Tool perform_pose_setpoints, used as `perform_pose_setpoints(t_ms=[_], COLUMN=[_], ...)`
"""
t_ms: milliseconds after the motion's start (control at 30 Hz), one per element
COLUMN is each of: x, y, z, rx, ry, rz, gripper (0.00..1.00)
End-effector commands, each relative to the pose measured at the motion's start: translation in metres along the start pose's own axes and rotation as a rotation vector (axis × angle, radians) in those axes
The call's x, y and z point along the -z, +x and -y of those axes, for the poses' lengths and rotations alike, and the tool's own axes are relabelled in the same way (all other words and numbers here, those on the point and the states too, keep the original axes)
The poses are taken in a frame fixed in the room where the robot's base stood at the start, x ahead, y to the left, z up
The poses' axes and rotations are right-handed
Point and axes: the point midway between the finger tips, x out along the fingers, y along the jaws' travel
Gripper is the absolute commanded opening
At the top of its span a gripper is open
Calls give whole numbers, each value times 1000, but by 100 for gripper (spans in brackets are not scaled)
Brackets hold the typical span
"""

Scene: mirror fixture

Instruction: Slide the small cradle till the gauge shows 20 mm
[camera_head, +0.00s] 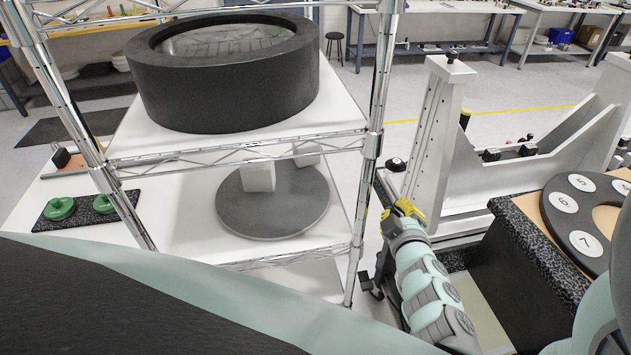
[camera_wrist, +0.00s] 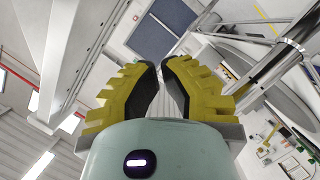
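My gripper (camera_head: 404,208) has yellow fingers and is beside the lower part of a pale grey upright (camera_head: 428,125), part of a large fixture. In the wrist view the fingers (camera_wrist: 162,72) stand apart with a narrow empty gap between their tips. A pale grey beam runs at the left of that view, apart from the fingers. A dark knob (camera_head: 396,164) is low on the upright's left side, just above my gripper. Another dark knob (camera_head: 490,155) is on the fixture's middle part. I cannot tell which part is the small cradle, and no gauge reading is legible.
A chrome wire rack (camera_head: 372,145) stands close left of my gripper. It holds a thick black ring (camera_head: 235,85) and, lower, a grey disc (camera_head: 285,218). A numbered dark ring (camera_head: 563,222) lies on a speckled block at right. Green knobs (camera_head: 60,208) are far left.

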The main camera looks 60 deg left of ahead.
Motion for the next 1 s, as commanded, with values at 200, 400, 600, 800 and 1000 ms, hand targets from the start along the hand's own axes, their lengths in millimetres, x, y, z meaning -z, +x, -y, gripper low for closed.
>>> perform_pose_setpoints(t_ms=[200, 400, 600, 800, 1000], x=[-30, -19, -1, 4, -2], y=[5, -8, -23, -24, -8], z=[36, 11, -10, -20, -32], rx=[-7, -203, -363, -407, -405], ry=[-349, -564, -631, -640, -642], rz=[253, 395, 448, 461, 465], gripper=[0, 0, 0, 0, 0])
